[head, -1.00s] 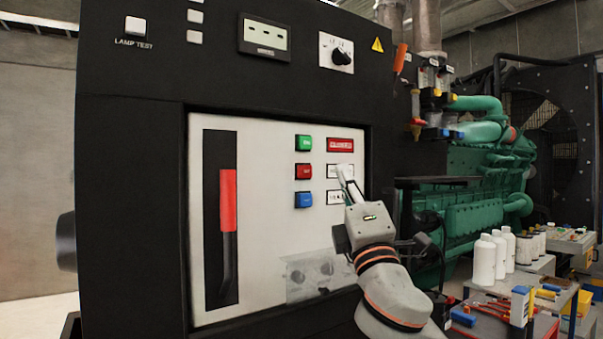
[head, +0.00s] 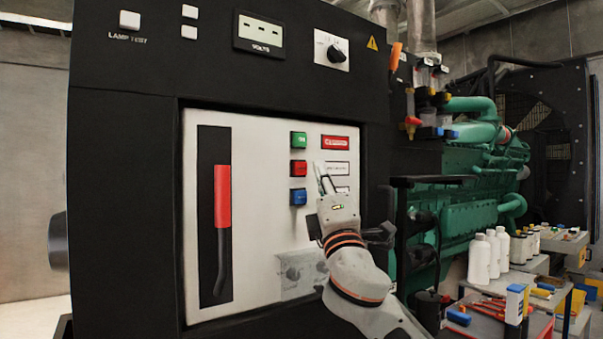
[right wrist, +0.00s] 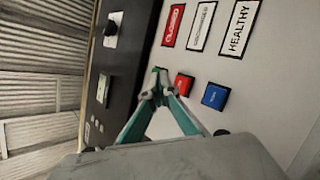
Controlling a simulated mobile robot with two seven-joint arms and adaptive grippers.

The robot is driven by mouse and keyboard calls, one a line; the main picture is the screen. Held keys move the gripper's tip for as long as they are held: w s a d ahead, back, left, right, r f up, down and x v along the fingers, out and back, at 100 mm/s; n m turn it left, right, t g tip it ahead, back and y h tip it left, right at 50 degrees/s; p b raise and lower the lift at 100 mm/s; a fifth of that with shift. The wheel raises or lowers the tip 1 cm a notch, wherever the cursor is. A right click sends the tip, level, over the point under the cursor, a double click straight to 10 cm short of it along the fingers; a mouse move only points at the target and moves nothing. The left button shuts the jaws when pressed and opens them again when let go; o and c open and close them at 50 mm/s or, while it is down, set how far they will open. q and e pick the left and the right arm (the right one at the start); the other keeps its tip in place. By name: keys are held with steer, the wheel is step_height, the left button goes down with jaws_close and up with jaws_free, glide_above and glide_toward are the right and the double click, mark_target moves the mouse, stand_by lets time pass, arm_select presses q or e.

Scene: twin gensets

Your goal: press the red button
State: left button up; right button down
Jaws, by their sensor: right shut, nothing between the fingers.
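The red button (head: 299,168) is a small square on the white panel, between a green button (head: 299,140) above and a blue button (head: 299,197) below. In the right wrist view the red button (right wrist: 184,85) is just right of the fingertips. My right gripper (head: 322,170) is shut and empty, its tips a little right of the red button in the head view. The gripper also shows in the right wrist view (right wrist: 158,76); whether the tips touch the panel I cannot tell. The green button is hidden in the right wrist view. My left gripper is not in view.
A red-handled lever (head: 222,197) stands in a black slot on the panel's left. Label plates (head: 336,143) are right of the buttons. A selector knob (head: 337,53) is above. A green engine (head: 455,180) and a tool cart (head: 500,315) stand at right.

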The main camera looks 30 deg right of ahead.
mark_target(305, 162)
steer(key=w, duration=0.3)
steer(key=shift+a, duration=0.15)
steer(key=shift+y, duration=0.3)
steer(key=shift+w, duration=0.2)
stand_by(1.0)
steer(key=shift+w, duration=0.3)
steer(key=shift+w, duration=0.5)
stand_by(0.8)
steer(key=shift+s+a, duration=0.1)
steer(key=shift+s, duration=0.8)
